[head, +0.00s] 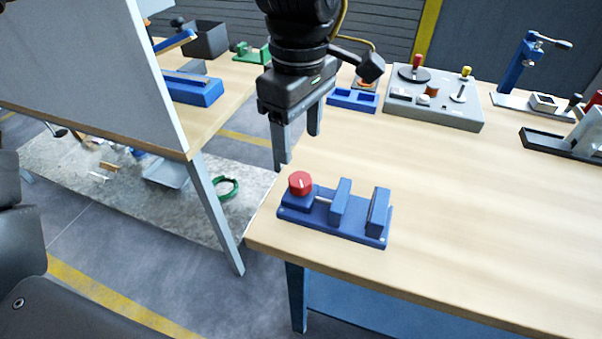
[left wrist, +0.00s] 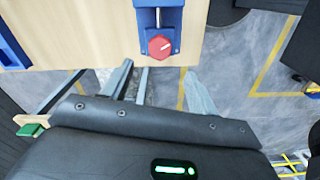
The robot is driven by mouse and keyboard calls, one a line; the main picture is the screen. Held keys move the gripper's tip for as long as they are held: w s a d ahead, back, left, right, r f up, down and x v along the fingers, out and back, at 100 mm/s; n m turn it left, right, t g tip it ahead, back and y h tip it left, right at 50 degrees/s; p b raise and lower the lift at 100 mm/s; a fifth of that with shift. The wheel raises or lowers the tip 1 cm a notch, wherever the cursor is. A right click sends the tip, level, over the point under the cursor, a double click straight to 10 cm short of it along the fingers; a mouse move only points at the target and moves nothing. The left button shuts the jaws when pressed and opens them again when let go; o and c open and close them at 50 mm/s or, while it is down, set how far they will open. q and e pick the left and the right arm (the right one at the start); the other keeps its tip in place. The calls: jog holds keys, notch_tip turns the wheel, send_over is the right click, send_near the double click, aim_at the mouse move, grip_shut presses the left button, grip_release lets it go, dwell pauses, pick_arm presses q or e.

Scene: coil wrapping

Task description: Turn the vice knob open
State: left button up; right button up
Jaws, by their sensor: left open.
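The blue vice (head: 325,226) lies near the front left corner of the wooden table, with two upright blue jaws and a clear gap between them. Its red knob (head: 300,183), with a white pointer line, stands at the vice's left end. In the left wrist view the knob (left wrist: 159,46) is at the top centre, just beyond the fingertips. My left gripper (head: 299,150) is open and empty, fingers pointing down, above the knob and apart from it. In the left wrist view its two fingers (left wrist: 157,70) spread to either side of the knob's line. My right gripper is not in view.
A grey control box (head: 432,108) with knobs and a small blue tray (head: 352,99) stand farther back. A blue lever stand (head: 517,66) and a dark fixture (head: 560,143) are at the right. A grey panel (head: 90,70) rises at the left. The table's middle is clear.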

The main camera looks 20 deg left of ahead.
aim_at(300, 178)
pick_arm(q)
notch_tip(300, 178, down, 9)
jog(key=shift+f+b, duration=0.1)
jog(key=shift+b, duration=0.3)
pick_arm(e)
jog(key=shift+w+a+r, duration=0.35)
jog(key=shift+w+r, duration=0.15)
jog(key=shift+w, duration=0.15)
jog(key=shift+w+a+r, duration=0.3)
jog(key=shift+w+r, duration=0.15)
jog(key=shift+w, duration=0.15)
pick_arm(q)
jog(key=c, duration=1)
